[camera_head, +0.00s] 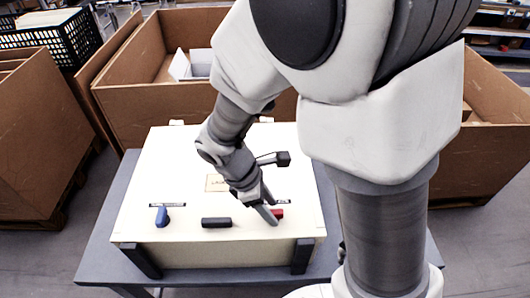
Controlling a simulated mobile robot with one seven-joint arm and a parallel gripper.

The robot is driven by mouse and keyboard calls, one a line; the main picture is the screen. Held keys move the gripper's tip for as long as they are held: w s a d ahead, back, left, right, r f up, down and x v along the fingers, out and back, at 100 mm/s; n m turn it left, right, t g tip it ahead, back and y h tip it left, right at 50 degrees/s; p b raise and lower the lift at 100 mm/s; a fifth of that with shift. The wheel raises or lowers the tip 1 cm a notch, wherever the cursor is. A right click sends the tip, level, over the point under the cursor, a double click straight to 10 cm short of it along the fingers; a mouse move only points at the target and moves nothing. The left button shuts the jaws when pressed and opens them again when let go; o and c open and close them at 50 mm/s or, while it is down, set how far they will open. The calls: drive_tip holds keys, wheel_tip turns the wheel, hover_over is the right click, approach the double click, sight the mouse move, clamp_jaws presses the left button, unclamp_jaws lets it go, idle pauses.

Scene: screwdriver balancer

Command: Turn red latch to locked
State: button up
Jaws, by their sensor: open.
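The red latch (279,214) is on the right part of the cream case's lid, near its front edge. My gripper (270,213) points down at the latch's left end, with its jaws open. The fingers cover part of the latch, so I cannot tell its exact angle or whether they touch it. The cream case (155,180) lies on a grey table (97,240).
A blue latch (162,216) is at the lid's left, and a black handle (216,222) lies between the latches. Black corner brackets (301,256) stand at the case's front. Large brown boxes (140,95) stand behind the table.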

drive_tip(key=shift+d+f, duration=0.1)
drive_tip(key=shift+f, duration=0.1)
clamp_jaws()
